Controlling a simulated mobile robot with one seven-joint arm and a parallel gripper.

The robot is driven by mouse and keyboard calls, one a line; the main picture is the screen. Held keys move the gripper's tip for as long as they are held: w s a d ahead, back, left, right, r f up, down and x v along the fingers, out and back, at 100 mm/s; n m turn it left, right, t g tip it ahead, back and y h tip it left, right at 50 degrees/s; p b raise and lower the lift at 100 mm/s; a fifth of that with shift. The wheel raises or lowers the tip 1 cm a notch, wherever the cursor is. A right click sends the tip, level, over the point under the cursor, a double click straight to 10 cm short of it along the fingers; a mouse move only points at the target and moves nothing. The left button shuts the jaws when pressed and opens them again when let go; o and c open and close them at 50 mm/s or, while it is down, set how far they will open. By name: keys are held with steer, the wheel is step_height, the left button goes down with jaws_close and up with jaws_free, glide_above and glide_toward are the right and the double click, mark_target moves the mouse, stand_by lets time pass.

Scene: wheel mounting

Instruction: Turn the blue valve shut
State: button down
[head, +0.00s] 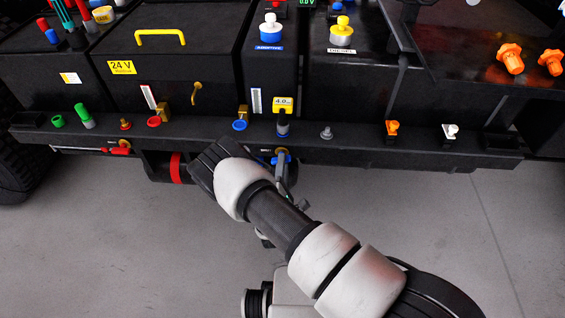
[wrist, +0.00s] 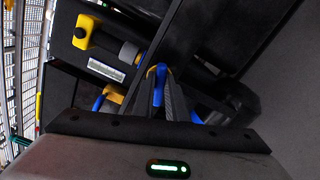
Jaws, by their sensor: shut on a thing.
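The blue valve (head: 288,158) sits under the front ledge of the dark machine, right of the red-banded cylinder. Only a little of its blue and brass-coloured parts shows in the head view. In the wrist view its blue handle (wrist: 159,78) stands between the fingers of my gripper (wrist: 162,92). The fingers are shut on this handle. In the head view my arm and wrist cover much of the gripper, and the handle's exact angle is hard to tell.
A red-handled valve (head: 118,150) is under the ledge at the left. A red-banded dark cylinder (head: 174,168) hangs close to my wrist. The ledge (head: 352,140) above carries several caps and fittings, including a blue ring (head: 240,125). The grey floor (head: 430,215) is clear at the right.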

steer(key=shift+a+f+m, duration=0.1)
steer(key=shift+f+m, duration=0.1)
steer(key=shift+m, duration=1.7)
steer(key=c, duration=1.8)
jaws_free()
steer(key=shift+o, duration=0.2)
steer(key=shift+s, duration=0.1)
steer(key=s+p, duration=0.2)
steer(key=s, duration=1.5)
steer(key=shift+s+a, duration=0.2)
steer(key=shift+a, duration=0.05)
